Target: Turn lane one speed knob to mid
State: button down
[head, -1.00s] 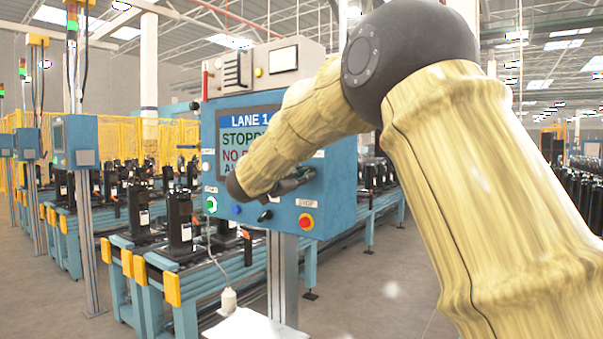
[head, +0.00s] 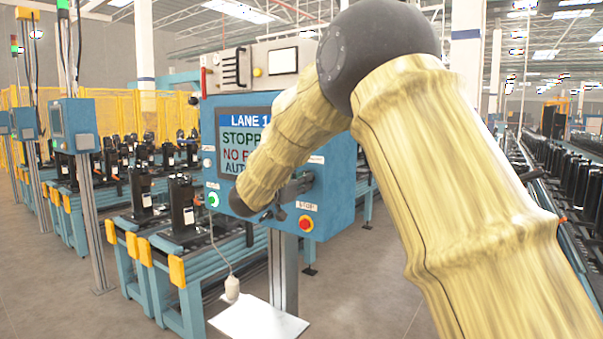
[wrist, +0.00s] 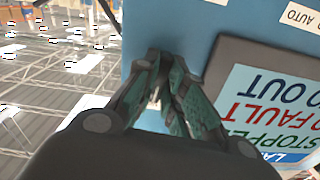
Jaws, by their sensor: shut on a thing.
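The blue lane 1 control panel (head: 341,190) stands on a post, its screen (head: 232,140) reading LANE 1 and STOPPED, partly hidden by my arm. My gripper (head: 304,181) reaches across the panel's face to the right of the screen, below a small white label. In the wrist view, which is upside down, my gripper (wrist: 165,65) has its fingers close together against the blue panel face (wrist: 225,38). They are shut on a knob there that the fingers hide almost wholly, so its pointer cannot be read.
A lit green button (head: 212,199) and a red stop button (head: 306,223) sit along the panel's lower edge. A black selector (head: 281,215) is close below my gripper. Conveyors with black compressors (head: 181,205) stand behind and left.

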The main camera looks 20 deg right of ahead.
jog(key=shift+f+n+p, duration=0.15)
jog(key=shift+n+p, duration=0.3)
jog(key=shift+n, duration=0.15)
jog(key=shift+f, duration=0.15)
jog(key=c, duration=1.5)
grip_release()
jog(key=shift+r, duration=0.2)
jog(key=v, duration=1.2)
